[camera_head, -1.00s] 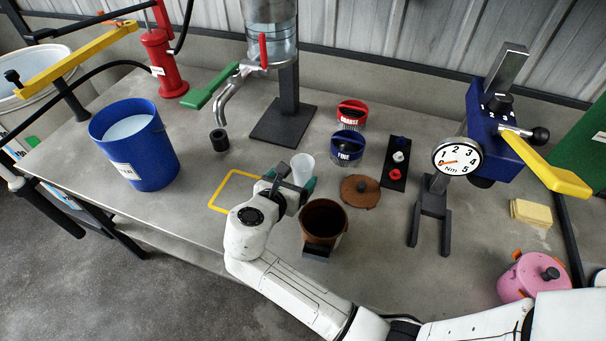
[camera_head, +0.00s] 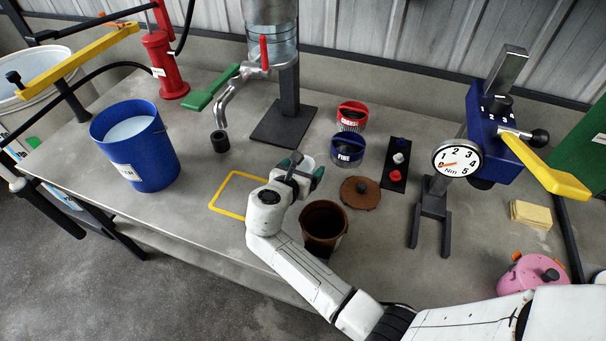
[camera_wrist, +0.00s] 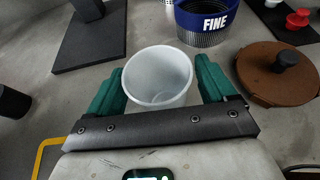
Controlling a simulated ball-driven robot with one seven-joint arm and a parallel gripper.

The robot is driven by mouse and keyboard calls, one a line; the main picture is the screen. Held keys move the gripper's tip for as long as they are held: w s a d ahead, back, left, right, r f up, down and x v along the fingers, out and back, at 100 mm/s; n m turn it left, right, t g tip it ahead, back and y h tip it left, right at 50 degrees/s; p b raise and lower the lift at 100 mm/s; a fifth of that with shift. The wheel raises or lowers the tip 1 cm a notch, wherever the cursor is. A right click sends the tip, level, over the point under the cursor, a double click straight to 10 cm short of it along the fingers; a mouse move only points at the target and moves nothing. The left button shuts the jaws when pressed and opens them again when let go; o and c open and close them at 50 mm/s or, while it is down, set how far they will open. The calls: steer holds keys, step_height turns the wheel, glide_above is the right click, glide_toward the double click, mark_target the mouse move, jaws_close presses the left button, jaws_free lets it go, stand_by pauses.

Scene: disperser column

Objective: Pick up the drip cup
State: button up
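The drip cup appears to be the white translucent cup (camera_head: 308,162), upright and open at the top, on the grey bench. It also shows in the wrist view (camera_wrist: 158,78), where its inside is empty. My gripper (camera_head: 301,168) is around it, with one green finger on each side of the cup. In the wrist view my gripper (camera_wrist: 160,85) has its fingers spread wide, close to the cup's sides. I cannot clearly see contact. In the head view my gripper hides the lower part of the cup.
A brown pot (camera_head: 324,224) stands close at the front right, its brown lid (camera_head: 360,193) behind it. The blue FINE sieve (camera_head: 347,150) and red COARSE sieve (camera_head: 351,115) are behind. A yellow square outline (camera_head: 233,178) lies left; a spout (camera_head: 219,143) hangs beyond it.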

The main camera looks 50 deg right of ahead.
steer(key=c, duration=0.9)
steer(key=shift+r, duration=0.15)
